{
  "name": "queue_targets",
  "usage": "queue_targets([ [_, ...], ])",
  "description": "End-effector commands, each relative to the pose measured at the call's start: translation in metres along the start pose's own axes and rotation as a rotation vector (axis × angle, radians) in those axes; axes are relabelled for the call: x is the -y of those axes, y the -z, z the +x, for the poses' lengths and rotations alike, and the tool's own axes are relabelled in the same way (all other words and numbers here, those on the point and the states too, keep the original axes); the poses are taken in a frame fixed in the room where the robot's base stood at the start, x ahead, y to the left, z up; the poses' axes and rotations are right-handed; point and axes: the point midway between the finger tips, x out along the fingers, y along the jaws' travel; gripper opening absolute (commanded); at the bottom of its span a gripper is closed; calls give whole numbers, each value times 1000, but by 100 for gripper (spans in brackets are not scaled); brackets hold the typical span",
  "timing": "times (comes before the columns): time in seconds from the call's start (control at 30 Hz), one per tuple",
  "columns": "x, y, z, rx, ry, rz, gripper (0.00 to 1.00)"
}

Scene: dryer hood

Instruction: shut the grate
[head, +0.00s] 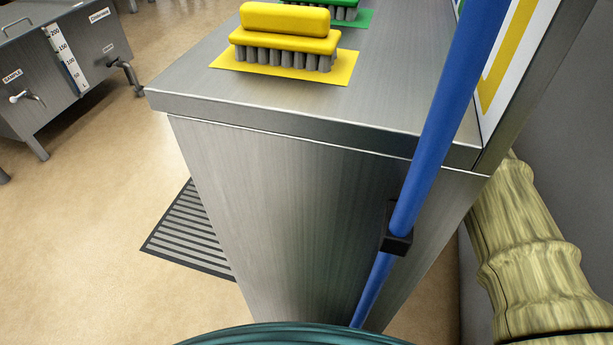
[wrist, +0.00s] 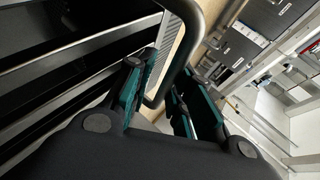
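In the head view a dark slatted grate (head: 190,232) lies at floor level beside the steel cabinet, which hides part of it. Whether it is the task's grate I cannot tell. In the wrist view my gripper (wrist: 164,88) has its teal-padded fingers apart. A dark curved bar handle (wrist: 187,52) runs down from the top between or just beyond the fingers. I cannot tell whether they touch it. A grey finely slatted strip (wrist: 186,18) shows behind the bar. Black panels with metal strips (wrist: 70,52) fill the left side. My gripper is not in the head view.
A steel cabinet (head: 290,190) carries a yellow brush (head: 285,40) and a green one (head: 335,8). A blue pole (head: 430,130) stands at its side in a black clip. A pale ribbed duct (head: 530,260) is at right. Tan floor (head: 90,220) is open at left.

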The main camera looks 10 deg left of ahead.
Motion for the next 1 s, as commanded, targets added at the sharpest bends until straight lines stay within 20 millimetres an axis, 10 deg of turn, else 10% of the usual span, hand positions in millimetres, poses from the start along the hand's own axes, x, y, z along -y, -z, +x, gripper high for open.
queue_targets([
  [1.0, 3, 1, -19, 1, 1, -1, 19],
])
